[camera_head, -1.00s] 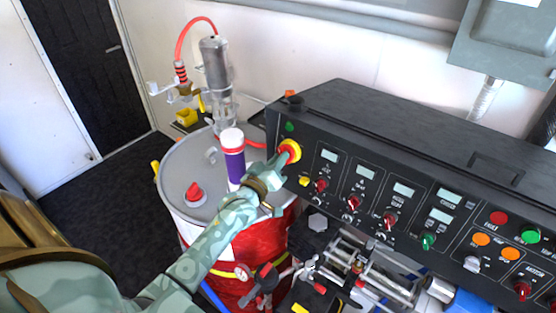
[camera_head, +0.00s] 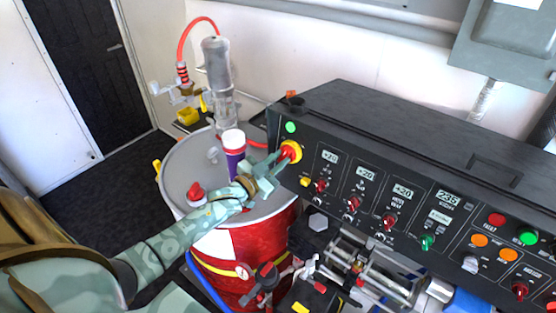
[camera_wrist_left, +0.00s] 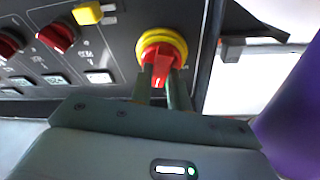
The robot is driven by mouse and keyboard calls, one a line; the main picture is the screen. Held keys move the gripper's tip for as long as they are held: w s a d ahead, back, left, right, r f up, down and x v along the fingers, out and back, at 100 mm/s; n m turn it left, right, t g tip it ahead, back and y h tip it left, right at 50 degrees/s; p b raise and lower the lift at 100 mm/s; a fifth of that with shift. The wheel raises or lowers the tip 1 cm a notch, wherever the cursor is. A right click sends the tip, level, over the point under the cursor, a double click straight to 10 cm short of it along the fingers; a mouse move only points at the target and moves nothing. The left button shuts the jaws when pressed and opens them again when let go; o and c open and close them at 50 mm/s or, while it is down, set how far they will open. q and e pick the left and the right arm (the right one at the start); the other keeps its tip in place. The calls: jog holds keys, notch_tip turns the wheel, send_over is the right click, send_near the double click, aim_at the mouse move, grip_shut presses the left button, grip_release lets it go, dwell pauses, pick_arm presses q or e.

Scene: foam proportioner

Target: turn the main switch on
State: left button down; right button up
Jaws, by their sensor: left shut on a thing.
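The main switch (camera_head: 290,152) is a red rotary handle on a yellow round base at the left end of the black control panel (camera_head: 400,140). It also shows in the left wrist view (camera_wrist_left: 162,58). My left gripper (camera_head: 280,158) has its two fingers on either side of the red handle and is shut on it. The panel's displays show lit digits, and a green lamp (camera_head: 291,127) above the switch is bright. My right gripper is not in view.
A red and white drum (camera_head: 225,240) with a grey lid stands below my left arm. A purple and white canister (camera_head: 234,155) stands on it, close to the gripper. Valves and pipework (camera_head: 350,270) sit under the panel. Dark floor is open at the left.

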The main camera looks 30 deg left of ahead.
pick_arm(q)
jog(key=m, duration=0.3)
jog(key=m+g+h, duration=0.1)
jog(key=m, duration=0.1)
jog(key=shift+m+h+p, duration=0.3)
jog(key=shift+m, duration=0.4)
jog(key=c, duration=1.3)
grip_release()
jog(key=shift+c, duration=0.2)
jog(key=b+v, duration=0.1)
jog(key=v, duration=1.5)
jog(key=shift+s, duration=0.15)
jog(key=shift+a, duration=0.15)
